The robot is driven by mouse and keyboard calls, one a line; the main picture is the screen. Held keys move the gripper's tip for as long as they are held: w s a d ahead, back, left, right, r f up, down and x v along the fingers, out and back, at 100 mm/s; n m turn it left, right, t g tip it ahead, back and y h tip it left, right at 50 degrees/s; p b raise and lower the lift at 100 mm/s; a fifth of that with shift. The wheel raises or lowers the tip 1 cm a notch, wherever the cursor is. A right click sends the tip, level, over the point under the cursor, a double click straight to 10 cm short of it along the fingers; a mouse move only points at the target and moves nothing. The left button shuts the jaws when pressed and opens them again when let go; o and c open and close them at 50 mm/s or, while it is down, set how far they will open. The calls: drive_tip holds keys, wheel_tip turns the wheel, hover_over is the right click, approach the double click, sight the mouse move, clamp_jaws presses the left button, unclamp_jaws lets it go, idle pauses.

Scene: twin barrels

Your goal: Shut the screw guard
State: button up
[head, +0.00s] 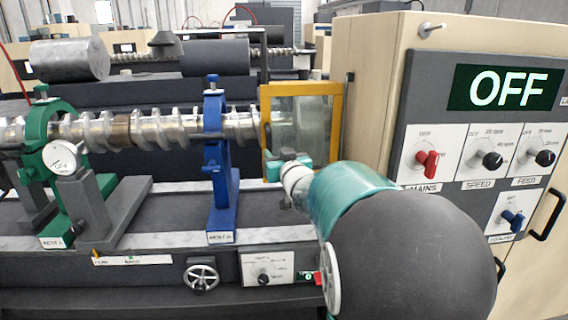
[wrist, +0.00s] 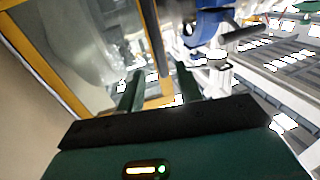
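The screw guard (head: 264,122) is a clear panel in a yellow frame, upright at the right end of the long metal screw (head: 160,128), beside the beige cabinet. The screw's right end shows dimly through the panel. In the wrist view the guard's yellow frame (wrist: 152,35) crosses the left half. My gripper (head: 287,160) is at the guard's lower part, partly hidden by my arm. In the wrist view my gripper (wrist: 160,88) has two green fingers apart, with the frame's lower corner seen between them. I cannot tell whether they touch it.
A blue rest (head: 221,165) and a green rest (head: 42,145) hold the screw left of the guard. The beige cabinet (head: 375,80) stands close on the right, with an OFF display (head: 508,88) and several knobs. A handwheel (head: 202,277) is on the machine's front.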

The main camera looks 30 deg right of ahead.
drive_tip(key=v, duration=0.5)
drive_tip(key=shift+s+a, duration=0.1)
drive_tip(key=shift+s, duration=0.2)
drive_tip(key=s+a+f+n+g+y, duration=0.1)
drive_tip(key=s+a+f+g, duration=0.2)
drive_tip(key=s+a, duration=0.4)
drive_tip(key=s+a+f+g+y, duration=0.1)
drive_tip(key=s+a+f+g, duration=0.3)
drive_tip(key=s+a, duration=0.4)
drive_tip(key=s+a+f+n+g+y, duration=0.1)
drive_tip(key=s+a+f+g, duration=0.3)
drive_tip(key=s+a, duration=0.4)
drive_tip(key=s+g+y, duration=0.1)
drive_tip(key=s, duration=0.1)
drive_tip(key=shift+s+n, duration=0.3)
drive_tip(key=shift+a, duration=0.1)
